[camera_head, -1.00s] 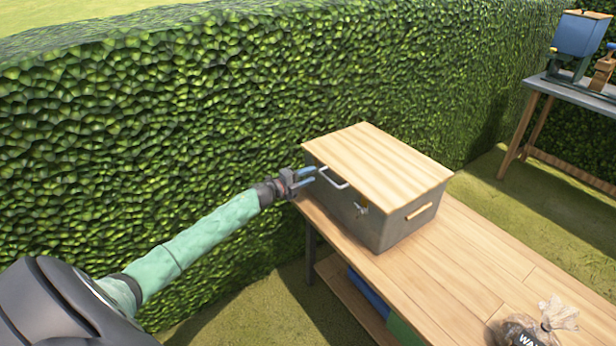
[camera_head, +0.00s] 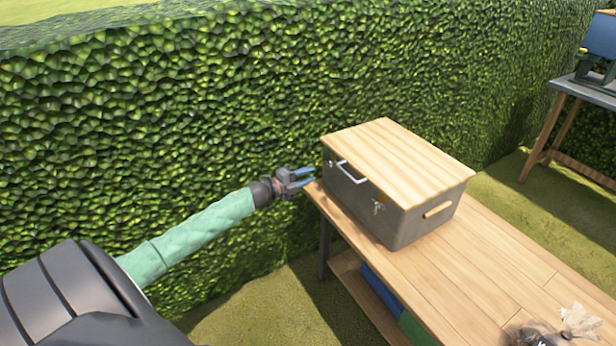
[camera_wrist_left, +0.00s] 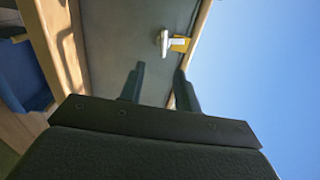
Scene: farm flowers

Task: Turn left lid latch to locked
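A grey box (camera_head: 362,204) with a pale wooden lid (camera_head: 400,150) stands on the wooden bench. A small dark fitting at the left end, the left latch (camera_head: 330,160), is too small to read. My left gripper (camera_head: 311,176) is just left of the box front, its blue fingers apart and empty. In the left wrist view a white latch lever on a yellow plate (camera_wrist_left: 172,42) lies beyond the open fingers (camera_wrist_left: 160,85), untouched.
The wooden bench (camera_head: 470,255) is clear in front of the box, with a plastic bag (camera_head: 575,325) near its front. Blue and green items sit on its lower shelf. A hedge (camera_head: 150,120) runs behind; another table (camera_head: 590,92) stands at far right.

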